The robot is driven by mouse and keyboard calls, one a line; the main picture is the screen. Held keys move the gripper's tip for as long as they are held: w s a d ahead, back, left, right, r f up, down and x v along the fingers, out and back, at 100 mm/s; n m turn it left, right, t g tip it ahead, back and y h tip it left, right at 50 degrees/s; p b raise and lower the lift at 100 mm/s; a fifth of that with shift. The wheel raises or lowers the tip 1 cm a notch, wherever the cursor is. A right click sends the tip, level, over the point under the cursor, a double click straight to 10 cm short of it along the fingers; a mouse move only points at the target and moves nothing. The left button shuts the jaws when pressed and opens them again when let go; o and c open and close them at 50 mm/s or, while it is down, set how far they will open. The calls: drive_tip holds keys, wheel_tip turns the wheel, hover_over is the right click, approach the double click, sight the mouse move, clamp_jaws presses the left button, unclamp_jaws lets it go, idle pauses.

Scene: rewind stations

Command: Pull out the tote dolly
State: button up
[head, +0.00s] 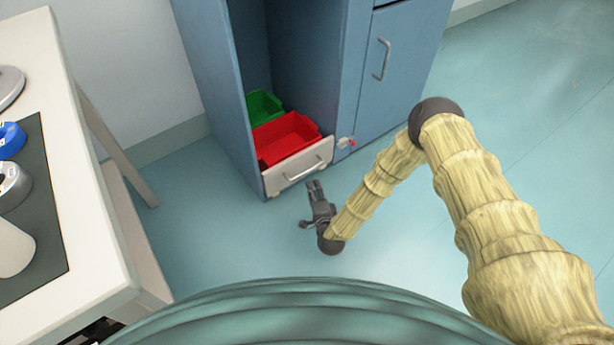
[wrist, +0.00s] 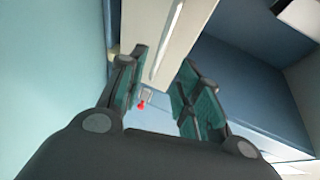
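The tote dolly stands in the bottom of the blue cabinet's open bay. Its pale front panel (head: 285,184) has a bar handle (head: 303,172), and a red tote (head: 285,138) and part of a green tote (head: 262,106) sit behind it. My gripper (head: 315,184) is low over the floor, just in front of the panel near the handle. In the wrist view, its fingers (wrist: 163,58) are apart and the handle (wrist: 166,42) shows between them. I cannot tell whether they touch it.
The blue cabinet (head: 225,100) has a closed door (head: 385,65) right of the bay. A small red-tipped fitting (head: 351,143) sits on its frame beside the panel; it also shows in the wrist view (wrist: 141,104). A white table (head: 95,225) stands left. Floor in front is clear.

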sight(307, 171)
drive_tip(key=b+x, duration=0.3)
drive_tip(key=x, duration=0.7)
drive_tip(key=shift+w+a+f+b, duration=0.1)
drive_tip(key=shift+w+b, duration=0.2)
clamp_jaws()
